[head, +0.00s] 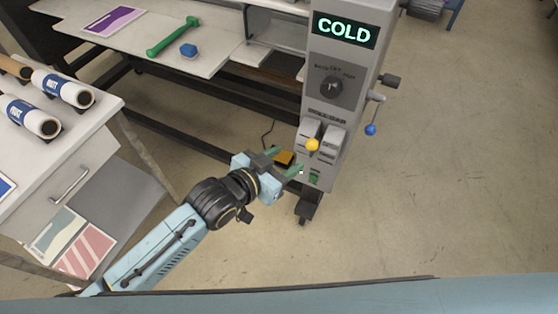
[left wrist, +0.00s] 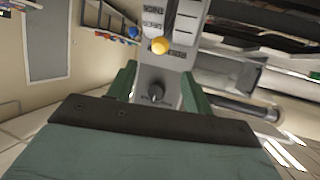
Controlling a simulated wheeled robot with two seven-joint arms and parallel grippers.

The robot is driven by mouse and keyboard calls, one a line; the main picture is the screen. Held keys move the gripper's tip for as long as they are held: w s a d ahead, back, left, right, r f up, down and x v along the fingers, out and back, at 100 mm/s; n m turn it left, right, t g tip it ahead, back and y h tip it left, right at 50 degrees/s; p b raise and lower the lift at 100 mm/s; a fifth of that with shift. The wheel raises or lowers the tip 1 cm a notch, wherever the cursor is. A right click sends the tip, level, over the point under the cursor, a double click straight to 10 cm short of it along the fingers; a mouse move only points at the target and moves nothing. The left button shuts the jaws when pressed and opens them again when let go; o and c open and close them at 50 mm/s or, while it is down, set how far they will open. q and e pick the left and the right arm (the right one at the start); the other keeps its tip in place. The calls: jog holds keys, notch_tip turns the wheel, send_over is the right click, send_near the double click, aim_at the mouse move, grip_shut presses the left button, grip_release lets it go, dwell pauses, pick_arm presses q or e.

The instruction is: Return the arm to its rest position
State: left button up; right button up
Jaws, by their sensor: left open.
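My left gripper (head: 292,172) is open, with its green fingers pointing at the lower front of the grey machine column (head: 345,60). Its arm reaches in from the lower left of the head view. In the left wrist view, the two green fingers (left wrist: 158,85) stand apart with nothing held. The column carries a lit COLD display, a yellow ball lever (head: 313,145) and a blue ball lever (head: 370,129). My right gripper is not in view.
A white cart (head: 60,170) with labelled rolls (head: 62,88) stands at the left, close to my left arm. A table (head: 140,48) holding a green tool (head: 172,36) and a blue block (head: 188,50) is behind. Open floor (head: 450,190) lies at the right.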

pick_arm(q)
jog(key=shift+s+a+r, duration=0.3)
jog(key=shift+s+a, duration=0.1)
jog(key=shift+a, duration=0.05)
jog(key=shift+f, duration=0.1)
jog(key=a+f+n+y+b, duration=0.15)
jog(key=a+f, duration=0.35)
jog(key=f, duration=0.6)
jog(key=a+f+n+y+b, duration=0.1)
jog(key=a+f+y+b, duration=0.25)
jog(key=f, duration=0.65)
jog(key=s+a+f+n+g+y+b, duration=0.1)
jog(key=s+a+f, duration=0.25)
jog(key=f, duration=0.45)
jog(key=s+a+f+n+g+y+b, duration=0.1)
jog(key=s+a+f+g+b, duration=0.15)
jog(key=a+f, duration=0.4)
jog(key=s+a+f+g+y+b, duration=0.1)
jog(key=s+a+f, duration=0.1)
jog(key=s+f, duration=0.5)
jog(key=s+a+f+n+g+y+b, duration=0.1)
jog(key=s+f, duration=0.6)
jog(key=s, duration=0.7)
jog(key=s+a+f+n+g+b, duration=0.1)
jog(key=s+a+f, duration=0.4)
jog(key=s, duration=0.5)
notch_tip(320, 180, down, 2)
jog(key=shift+s+a+f+g+y+b, duration=0.2)
jog(key=shift+g+y+b, duration=0.35)
jog(key=shift+g, duration=0.6)
